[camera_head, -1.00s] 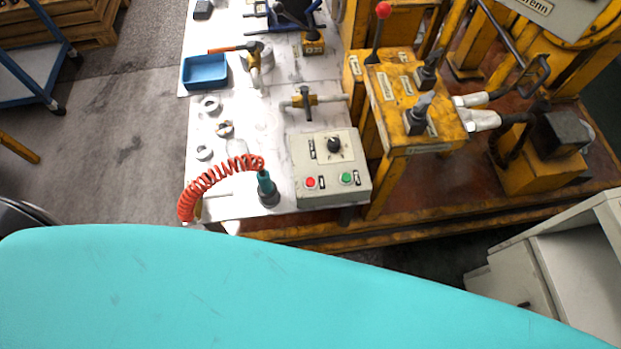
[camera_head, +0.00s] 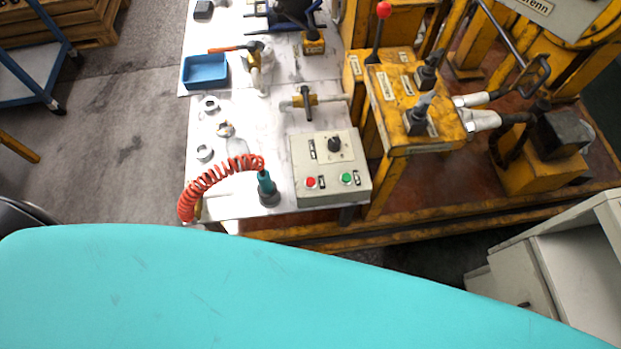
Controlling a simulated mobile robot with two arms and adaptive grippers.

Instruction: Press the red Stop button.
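The red Stop button (camera_head: 311,183) sits at the lower left of the top face of a grey control box (camera_head: 330,198). A green button (camera_head: 346,178) is to its right and a black rotary knob (camera_head: 334,144) is above them. The small labels beside the buttons are too small to read. The box stands at the near right corner of the white table. Nothing covers the red button. Neither of my grippers shows in the head view.
A coiled red hose (camera_head: 213,181) with a teal fitting (camera_head: 266,187) stands just left of the box. A yellow machine (camera_head: 405,110) with levers is to the right. A blue tray (camera_head: 205,72) and several metal rings lie on the white table (camera_head: 225,205). Grey floor is free at left.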

